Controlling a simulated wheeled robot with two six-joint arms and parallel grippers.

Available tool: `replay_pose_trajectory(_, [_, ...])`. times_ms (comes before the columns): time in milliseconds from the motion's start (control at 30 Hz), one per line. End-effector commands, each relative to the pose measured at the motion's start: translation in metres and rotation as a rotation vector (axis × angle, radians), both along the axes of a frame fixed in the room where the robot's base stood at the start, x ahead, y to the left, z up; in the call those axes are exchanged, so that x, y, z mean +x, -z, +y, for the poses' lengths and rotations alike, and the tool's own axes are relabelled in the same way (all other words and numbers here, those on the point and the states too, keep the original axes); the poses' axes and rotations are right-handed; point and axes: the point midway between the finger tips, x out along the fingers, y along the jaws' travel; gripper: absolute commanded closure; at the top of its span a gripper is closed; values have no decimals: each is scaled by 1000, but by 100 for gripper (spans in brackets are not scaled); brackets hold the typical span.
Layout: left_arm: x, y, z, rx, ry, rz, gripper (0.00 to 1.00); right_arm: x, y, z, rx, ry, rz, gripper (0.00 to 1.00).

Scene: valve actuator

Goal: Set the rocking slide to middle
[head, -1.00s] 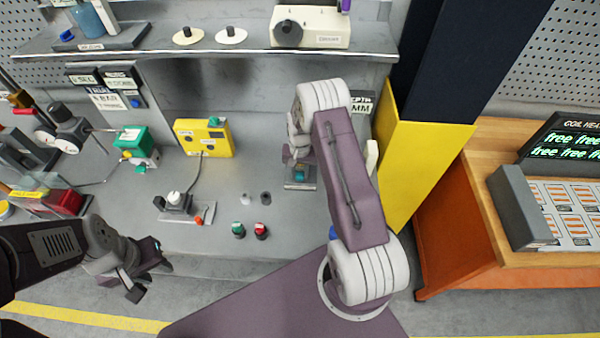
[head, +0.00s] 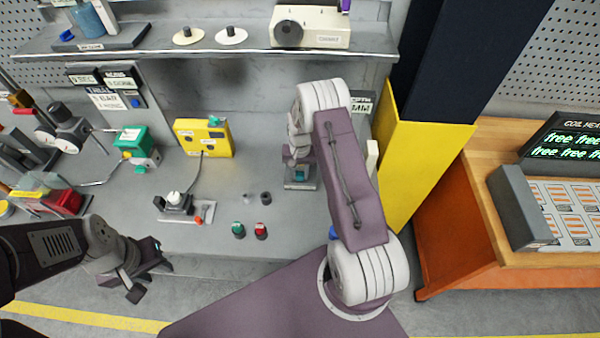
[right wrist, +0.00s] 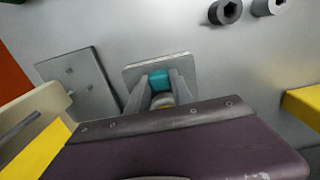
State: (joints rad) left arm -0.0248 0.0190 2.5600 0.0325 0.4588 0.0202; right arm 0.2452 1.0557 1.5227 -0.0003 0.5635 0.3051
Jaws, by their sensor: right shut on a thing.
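A teal part (right wrist: 159,80) on a grey square plate (right wrist: 132,72) appears to be the rocking slide. In the head view its plate (head: 300,184) lies on the bench below my right arm, which hides much of it. My right gripper (right wrist: 160,92) is over the plate, its two grey fingers on either side of the teal part and shut on it. A yellowish piece shows between the fingers. The slide's exact position along its travel cannot be told. My left gripper (head: 147,276) is open and empty in front of the bench at the left.
A yellow box (head: 204,138) with a cable and a green-and-white device (head: 136,146) stand on the bench. Green (head: 238,230) and red (head: 261,230) knobs sit near the front edge. A yellow-and-black column (head: 420,150) bounds the right side. A shelf (head: 210,52) runs above.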

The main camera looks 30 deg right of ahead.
Motion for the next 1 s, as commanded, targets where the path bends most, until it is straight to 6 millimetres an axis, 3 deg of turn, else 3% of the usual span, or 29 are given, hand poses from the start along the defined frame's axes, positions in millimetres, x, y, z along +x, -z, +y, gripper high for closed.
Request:
replay_pose_trajectory(100, [0,9,0,0,0,0,64,0,2,-2,0,1,-2,100])
replay_pose_trajectory(300, [0,6,0,0,0,0,64,0,-1,-2,-1,0,-1,100])
replay_pose_trajectory(333, [0,6,0,0,0,0,64,0,-1,-2,-1,0,-1,65])
replay_pose_trajectory(400, [0,6,0,0,0,0,64,-1,-1,-2,-1,0,-1,51])
replay_pose_trajectory(733, [0,9,0,0,0,0,64,0,-4,-2,0,0,-2,51])
replay_pose_trajectory(1000, [0,28,0,0,0,0,64,1,-57,-2,-2,0,-7,51])
